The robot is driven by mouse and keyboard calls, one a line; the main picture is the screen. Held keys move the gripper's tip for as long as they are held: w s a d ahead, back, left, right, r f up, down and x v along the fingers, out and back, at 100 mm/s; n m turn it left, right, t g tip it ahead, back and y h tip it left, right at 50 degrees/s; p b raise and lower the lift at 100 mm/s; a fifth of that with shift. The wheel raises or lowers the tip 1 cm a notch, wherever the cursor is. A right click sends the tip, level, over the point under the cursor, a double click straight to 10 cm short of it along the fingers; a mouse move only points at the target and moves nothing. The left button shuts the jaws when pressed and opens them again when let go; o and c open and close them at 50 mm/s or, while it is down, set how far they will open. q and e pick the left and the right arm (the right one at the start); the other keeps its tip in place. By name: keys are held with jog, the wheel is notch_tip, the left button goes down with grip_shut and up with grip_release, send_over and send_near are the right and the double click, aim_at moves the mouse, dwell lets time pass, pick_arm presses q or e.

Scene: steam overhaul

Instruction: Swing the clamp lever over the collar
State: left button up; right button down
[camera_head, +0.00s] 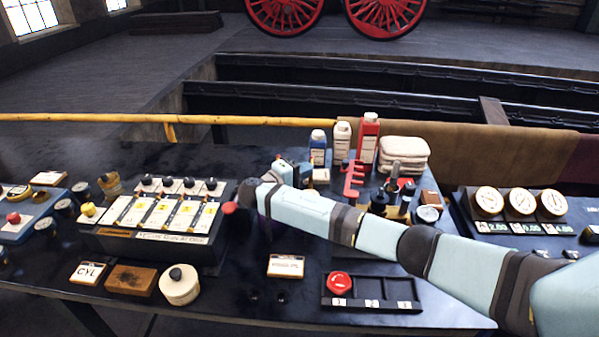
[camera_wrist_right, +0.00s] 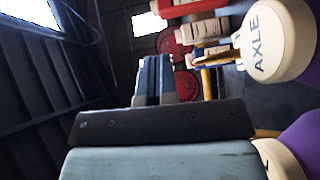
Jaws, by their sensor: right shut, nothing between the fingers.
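My right arm reaches in from the right across the bench. Its gripper (camera_head: 300,170) is near the middle of the bench, behind the arm's end and small in the head view. In the right wrist view the two fingers (camera_wrist_right: 157,80) are together with nothing between them. A small red knob (camera_head: 230,208) shows just left of my arm's end; I cannot tell if it belongs to the clamp lever. A red bracket-like piece (camera_head: 353,180) stands upright behind my forearm, apart from the fingers. I cannot clearly make out the collar; my arm hides part of this area. My left gripper is not in view.
A cream cap marked AXLE (camera_wrist_right: 275,40) on a purple body is close beside the right gripper. Bottles (camera_head: 342,140) and folded cloths (camera_head: 403,153) stand behind. A switch panel (camera_head: 150,215) is left, gauges (camera_head: 520,202) right. A tray (camera_head: 372,303) with a red knob is in front.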

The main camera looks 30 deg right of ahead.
aim_at(352, 174)
jog(key=s+d+p, duration=0.1)
jog(key=d+p, duration=0.1)
jog(key=d, duration=0.6)
jog(key=shift+d+f, duration=0.2)
jog(key=shift+d, duration=0.1)
